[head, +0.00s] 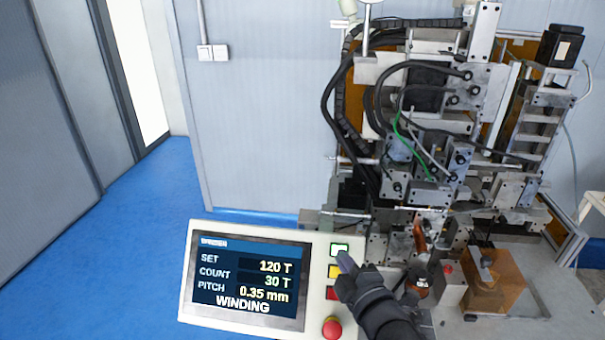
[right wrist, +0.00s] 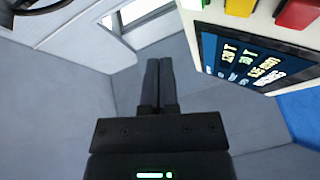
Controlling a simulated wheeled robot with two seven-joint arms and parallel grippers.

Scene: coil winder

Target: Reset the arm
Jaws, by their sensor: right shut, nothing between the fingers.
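My right gripper (head: 346,262) is shut and empty, with its fingertips just below the lit green-edged button (head: 340,249) on the control panel (head: 318,243). I cannot tell whether they touch it. In the right wrist view the closed fingers (right wrist: 160,85) lie side by side with nothing between them. The panel screen (head: 250,279) reads SET 120 T, COUNT 30 T, PITCH 0.35 mm and WINDING. The yellow button (head: 334,271) and red button (head: 331,293) sit below, partly beside the gripper. A red mushroom button (head: 332,327) is at the bottom. My left gripper is out of view.
The coil winder (head: 430,130), with black hoses and metal blocks, stands behind and right of the panel. An orange-brown box (head: 497,285) sits at its lower right. Blue floor (head: 130,240) is clear at the left. A grey wall (head: 265,120) stands behind.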

